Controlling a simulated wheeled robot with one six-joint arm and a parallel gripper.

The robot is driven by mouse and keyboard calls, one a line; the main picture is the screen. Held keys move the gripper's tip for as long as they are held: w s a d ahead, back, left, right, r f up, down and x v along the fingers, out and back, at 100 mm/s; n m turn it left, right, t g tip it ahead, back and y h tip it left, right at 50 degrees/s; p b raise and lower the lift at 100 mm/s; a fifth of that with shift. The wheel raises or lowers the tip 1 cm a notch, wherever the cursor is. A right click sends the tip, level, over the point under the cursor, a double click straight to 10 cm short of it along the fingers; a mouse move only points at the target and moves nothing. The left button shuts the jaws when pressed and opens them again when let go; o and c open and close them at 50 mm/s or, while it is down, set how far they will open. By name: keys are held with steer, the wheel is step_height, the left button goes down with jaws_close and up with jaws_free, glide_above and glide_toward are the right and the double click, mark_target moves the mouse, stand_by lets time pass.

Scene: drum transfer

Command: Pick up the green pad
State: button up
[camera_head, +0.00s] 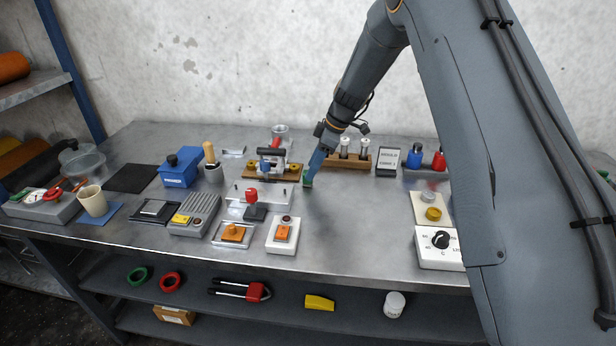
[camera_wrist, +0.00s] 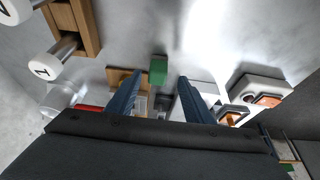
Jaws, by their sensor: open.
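The green pad (camera_head: 308,181) is a small green block on the grey metal bench, partly hidden by my gripper in the head view. In the wrist view the green pad (camera_wrist: 158,70) shows between the lines of my two blue fingers, near their tips. My gripper (camera_head: 315,166) is open, pointing down at the bench right by the pad. In the wrist view my gripper (camera_wrist: 159,80) has a clear gap on each side of the pad. I cannot tell whether a finger touches it.
A wooden rack with white-capped tubes (camera_head: 352,160) stands close behind right. A white plate (camera_head: 262,193) and a black-handled device on a wooden base (camera_head: 270,165) are close left. A white box with an orange switch (camera_head: 283,235) is in front. The bench right of the pad is clear.

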steer(key=shift+w+p+x, duration=0.1)
steer(key=shift+p+x, duration=0.5)
steer(key=shift+x, duration=0.55)
steer(key=shift+w+p+x, duration=0.15)
steer(key=shift+p+x, duration=0.45)
steer(key=shift+x, duration=0.55)
steer(key=c, duration=1.1)
steer(key=shift+r, duration=0.1)
step_height(320, 180, up, 10)
steer(key=b, duration=0.4)
